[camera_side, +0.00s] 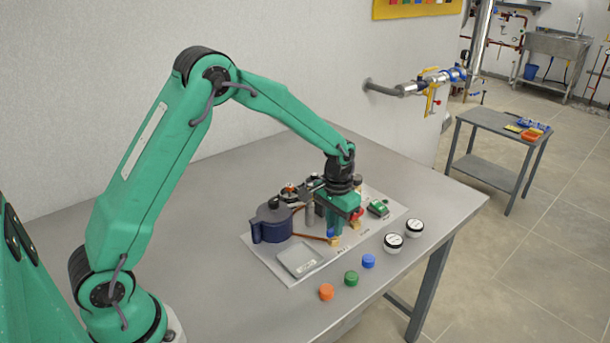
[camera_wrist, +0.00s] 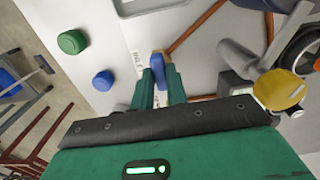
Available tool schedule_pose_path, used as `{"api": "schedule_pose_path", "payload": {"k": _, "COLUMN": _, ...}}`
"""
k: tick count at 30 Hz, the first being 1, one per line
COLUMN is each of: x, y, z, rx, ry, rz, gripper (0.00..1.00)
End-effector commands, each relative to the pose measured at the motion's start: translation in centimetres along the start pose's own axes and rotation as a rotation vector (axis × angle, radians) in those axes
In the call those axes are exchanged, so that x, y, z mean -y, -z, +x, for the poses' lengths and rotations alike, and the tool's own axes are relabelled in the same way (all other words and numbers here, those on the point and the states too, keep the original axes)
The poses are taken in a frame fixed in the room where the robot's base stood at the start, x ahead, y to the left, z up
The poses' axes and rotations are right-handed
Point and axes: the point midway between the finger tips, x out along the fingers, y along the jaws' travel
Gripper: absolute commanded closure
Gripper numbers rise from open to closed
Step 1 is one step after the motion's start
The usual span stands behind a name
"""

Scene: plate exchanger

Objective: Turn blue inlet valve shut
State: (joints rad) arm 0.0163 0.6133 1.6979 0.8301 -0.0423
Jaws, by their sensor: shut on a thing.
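The blue inlet valve (camera_wrist: 158,62) shows in the wrist view as a small blue handle between my fingertips. My gripper (camera_wrist: 160,74) is shut on that handle, one green finger on each side. In the side view my gripper (camera_side: 332,227) points down over the plate, and a bit of blue valve (camera_side: 331,235) shows at its fingertips. The fingers hide much of the valve, so its angle is hard to tell.
A dark blue pot (camera_side: 270,222) stands left of my gripper on the white base plate (camera_side: 262,262). Copper pipes run beside the valve. Orange (camera_side: 326,292), green (camera_side: 351,278) and blue (camera_side: 368,261) caps and two round gauges (camera_side: 393,243) line the front. The bench's left part is clear.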

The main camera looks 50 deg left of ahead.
Motion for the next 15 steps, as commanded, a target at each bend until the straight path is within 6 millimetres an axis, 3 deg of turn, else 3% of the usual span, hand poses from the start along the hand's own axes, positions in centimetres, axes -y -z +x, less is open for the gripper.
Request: {"api": "schedule_pose_path", "payload": {"k": 15, "x": -0.01, "y": -0.06, "z": 0.01, "rx": 0.002, "ry": 0.0, "rz": 0.044, "gripper": 1.0}}
